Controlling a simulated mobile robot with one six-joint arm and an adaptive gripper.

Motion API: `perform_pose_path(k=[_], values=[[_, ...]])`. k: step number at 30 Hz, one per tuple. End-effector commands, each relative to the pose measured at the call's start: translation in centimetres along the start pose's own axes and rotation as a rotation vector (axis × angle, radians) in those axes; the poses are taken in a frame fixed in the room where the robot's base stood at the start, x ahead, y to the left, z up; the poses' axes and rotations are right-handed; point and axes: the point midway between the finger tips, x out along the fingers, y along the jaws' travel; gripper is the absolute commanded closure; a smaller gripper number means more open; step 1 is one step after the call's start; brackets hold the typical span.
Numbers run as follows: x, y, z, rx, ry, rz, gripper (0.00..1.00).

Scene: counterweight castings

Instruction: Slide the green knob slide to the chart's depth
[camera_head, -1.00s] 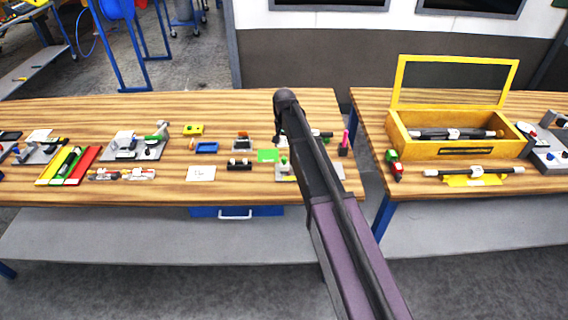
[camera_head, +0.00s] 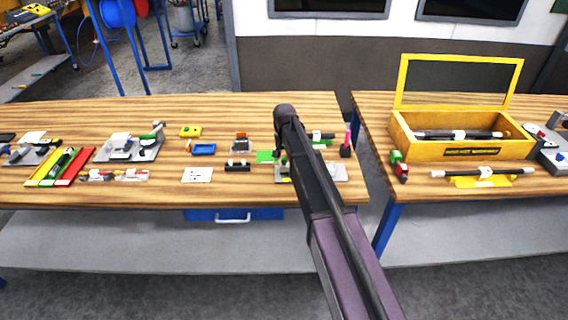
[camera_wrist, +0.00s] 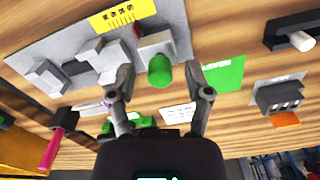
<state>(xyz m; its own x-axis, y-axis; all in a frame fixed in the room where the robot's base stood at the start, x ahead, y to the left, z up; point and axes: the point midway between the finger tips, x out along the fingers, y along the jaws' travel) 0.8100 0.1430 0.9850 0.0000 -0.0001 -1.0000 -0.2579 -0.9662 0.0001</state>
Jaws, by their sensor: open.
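The green knob (camera_wrist: 160,70) sticks out of a pale block on a grey plate (camera_wrist: 60,45) with a yellow marked label (camera_wrist: 122,14). In the wrist view my gripper (camera_wrist: 158,76) is open, with one finger on each side of the knob; I cannot tell whether either touches it. In the head view my arm partly covers the plate (camera_head: 338,172). A white card with small marks (camera_head: 197,175) lies left of the plate. Another white card (camera_wrist: 178,115) lies beyond the knob in the wrist view. I cannot tell which is the chart.
A green square (camera_head: 267,157) lies beside the plate. A pink-handled tool (camera_head: 348,137) stands near the bench's right end. A dark block with a white peg (camera_head: 237,166) is to the left. A yellow box with an open lid (camera_head: 458,149) sits on the right bench, beyond a gap.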

Motion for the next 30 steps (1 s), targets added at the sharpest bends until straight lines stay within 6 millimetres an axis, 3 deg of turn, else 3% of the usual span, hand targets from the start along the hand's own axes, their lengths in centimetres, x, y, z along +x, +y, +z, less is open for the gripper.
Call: perform_pose_path(k=[15, 17, 22, 30], values=[[0.58, 0.02, -0.01, 0.0, 0.0, 0.0, 0.35], [0.58, 0.02, -0.01, 0.0, 0.0, 0.0, 0.5], [0.58, 0.02, -0.01, 0.0, 0.0, 0.0, 1.0], [0.59, 0.67, -0.15, 0.002, 0.0, 0.0, 1.0]])
